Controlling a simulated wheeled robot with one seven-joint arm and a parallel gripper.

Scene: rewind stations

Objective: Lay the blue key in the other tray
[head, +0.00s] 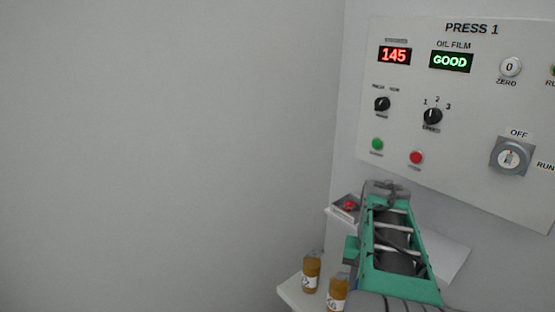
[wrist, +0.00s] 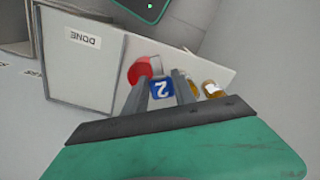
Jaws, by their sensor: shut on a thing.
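In the wrist view, my gripper (wrist: 161,97) is shut on the blue key (wrist: 162,89), a blue piece marked with an upside-down 2, held between the two fingers. A grey tray (wrist: 75,87) labelled DONE lies to the left of the fingers and looks empty. A red thing (wrist: 139,70) shows just behind the left finger; in the head view a red thing (head: 349,205) sits on a small grey tray (head: 338,211) left of my arm. My fingers and the blue key are hidden behind my green arm in the head view.
Two amber bottles (head: 311,271) (head: 338,292) stand on the white shelf (head: 290,291) close to my arm. The PRESS 1 panel (head: 460,115), with knobs, buttons and a key switch (head: 510,157), rises behind. Left of the shelf is bare wall.

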